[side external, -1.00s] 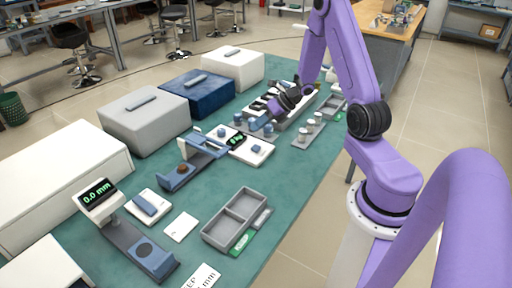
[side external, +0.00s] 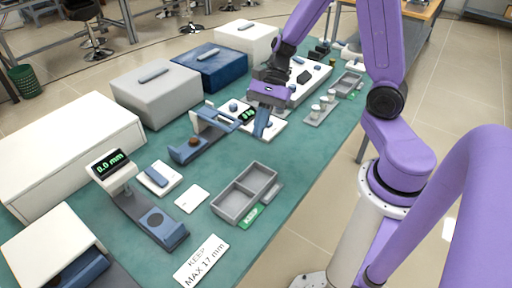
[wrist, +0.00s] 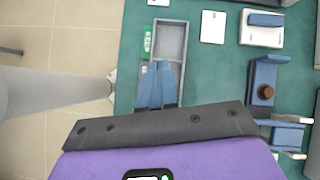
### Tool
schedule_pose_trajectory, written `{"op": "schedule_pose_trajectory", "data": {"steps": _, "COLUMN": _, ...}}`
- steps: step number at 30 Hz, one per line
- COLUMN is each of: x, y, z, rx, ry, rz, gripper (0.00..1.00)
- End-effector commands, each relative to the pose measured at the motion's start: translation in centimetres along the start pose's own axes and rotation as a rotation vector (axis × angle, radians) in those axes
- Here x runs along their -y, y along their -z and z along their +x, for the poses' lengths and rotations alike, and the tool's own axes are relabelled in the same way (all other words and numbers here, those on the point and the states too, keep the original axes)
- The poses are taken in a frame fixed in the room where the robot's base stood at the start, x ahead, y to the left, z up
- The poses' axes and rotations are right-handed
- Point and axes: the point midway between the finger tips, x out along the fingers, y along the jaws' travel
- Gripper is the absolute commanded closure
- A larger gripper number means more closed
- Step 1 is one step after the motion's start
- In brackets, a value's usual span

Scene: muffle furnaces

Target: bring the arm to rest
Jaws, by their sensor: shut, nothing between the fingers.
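My gripper (side external: 263,132) hangs above the green bench, its blue fingers pointing down and held together with nothing between them. In the side external view it overlaps a white device with a green display (side external: 249,116), and the gap to it is hard to judge. The wrist view shows my gripper's blue fingers (wrist: 157,85) side by side, over the near end of the grey divided tray (wrist: 183,40). That tray is empty in both views. My purple arm arches over the bench from its pale pedestal on the right.
A grey divided tray (side external: 244,193) with a green KEEP label lies nearer the camera. A blue stand (side external: 190,148) with a brown piece is left of my gripper. A gauge (side external: 146,207) reads 0.0 mm. Several furnaces line the back. Small jars (side external: 323,103) stand to the right.

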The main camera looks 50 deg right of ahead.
Motion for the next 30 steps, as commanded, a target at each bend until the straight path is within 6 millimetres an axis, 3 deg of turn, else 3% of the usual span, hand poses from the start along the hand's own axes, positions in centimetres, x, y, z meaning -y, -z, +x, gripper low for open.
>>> {"op": "schedule_pose_trajectory", "data": {"steps": 1, "x": -1.3, "y": -1.5, "z": 0.3, "rx": -0.017, "ry": -0.054, "rz": -0.145, "gripper": 1.0}}
{"op": "schedule_pose_trajectory", "data": {"steps": 6, "x": -5.7, "y": -4.6, "z": 0.7, "rx": -0.07, "ry": -0.232, "rz": -0.619, "gripper": 1.0}}
{"op": "schedule_pose_trajectory", "data": {"steps": 15, "x": -12.2, "y": -6.9, "z": -0.5, "rx": -0.138, "ry": -0.52, "rz": -1.451, "gripper": 1.0}}
{"op": "schedule_pose_trajectory", "data": {"steps": 24, "x": -15.2, "y": -7.5, "z": -2.3, "rx": -0.197, "ry": -0.73, "rz": -2.132, "gripper": 1.0}}
{"op": "schedule_pose_trajectory", "data": {"steps": 30, "x": -15.5, "y": -7.6, "z": -2.8, "rx": -0.216, "ry": -0.778, "rz": -2.293, "gripper": 1.0}}
